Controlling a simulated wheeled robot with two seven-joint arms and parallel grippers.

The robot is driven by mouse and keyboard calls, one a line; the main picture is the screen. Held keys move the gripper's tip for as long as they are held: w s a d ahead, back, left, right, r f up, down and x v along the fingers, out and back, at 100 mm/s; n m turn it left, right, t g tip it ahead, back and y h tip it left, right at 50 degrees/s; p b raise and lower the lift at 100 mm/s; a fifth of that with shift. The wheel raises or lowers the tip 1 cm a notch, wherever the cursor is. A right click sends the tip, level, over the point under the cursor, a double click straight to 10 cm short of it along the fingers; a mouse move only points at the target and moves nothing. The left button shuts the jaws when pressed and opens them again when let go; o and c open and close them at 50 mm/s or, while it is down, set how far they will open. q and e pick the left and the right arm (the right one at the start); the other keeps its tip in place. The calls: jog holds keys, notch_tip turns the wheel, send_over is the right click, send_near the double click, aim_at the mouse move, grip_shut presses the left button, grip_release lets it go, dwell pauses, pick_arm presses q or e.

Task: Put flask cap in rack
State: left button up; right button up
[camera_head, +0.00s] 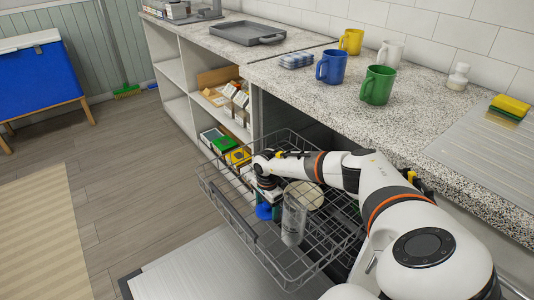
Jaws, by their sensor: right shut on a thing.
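The rack is a grey wire dishwasher basket (326,268), pulled out below the counter. My right arm reaches down into it from the right. My right gripper (265,200) points down inside the rack's left part and is shut on a small blue piece, which looks like the flask cap (264,212). The arm hides part of the grip, and I cannot tell whether the cap touches the rack floor. A clear flask-like container (293,219) stands in the rack just right of the cap. My left gripper is out of view.
A pale round dish (304,195) also lies in the rack. Above, the speckled counter (310,92) holds a blue mug (331,67), a green mug (377,86), a yellow mug (351,41) and a white mug (390,52). Open shelves stand left of the rack.

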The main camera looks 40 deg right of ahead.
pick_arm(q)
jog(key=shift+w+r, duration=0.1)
pick_arm(e)
jog(key=shift+f, duration=0.1)
jog(key=o, duration=0.9)
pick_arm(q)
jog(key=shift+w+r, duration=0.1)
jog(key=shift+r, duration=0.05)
pick_arm(e)
jog(key=shift+o, duration=0.2)
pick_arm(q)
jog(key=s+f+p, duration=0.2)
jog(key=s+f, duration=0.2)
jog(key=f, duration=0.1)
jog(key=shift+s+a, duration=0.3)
pick_arm(e)
notch_tip(320, 180, up, 12)
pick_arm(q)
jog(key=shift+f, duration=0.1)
